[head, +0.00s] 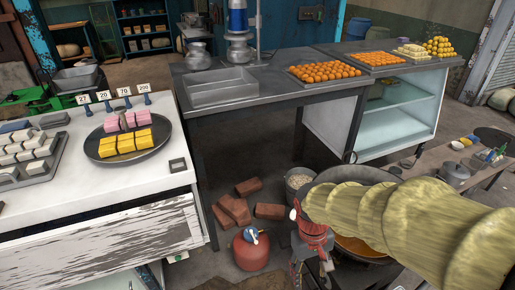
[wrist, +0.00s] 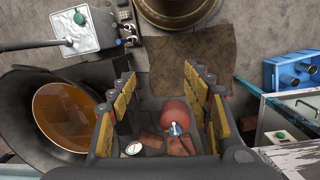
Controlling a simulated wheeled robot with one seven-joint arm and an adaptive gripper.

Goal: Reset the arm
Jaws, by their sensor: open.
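My gripper (head: 312,274) hangs at the end of my arm in the lower right of the head view, pointing down near the large pan. In the wrist view my gripper (wrist: 157,78) is open, its two yellow-padded fingers wide apart with nothing held between them. Floor, bricks and a red gas cylinder (wrist: 174,112) show between and beyond the fingers. My arm, in a pale yellow-green ribbed cover, reaches in from the right edge of the head view and hides part of the pan.
A large pan (wrist: 36,98) of orange-brown liquid is left of the fingers. Bricks (head: 236,209) and the red cylinder (head: 251,250) lie on the floor. A white counter (head: 60,215) is at left. A steel table (head: 265,100) with orange sweets (head: 323,72) is behind. Open floor lies between.

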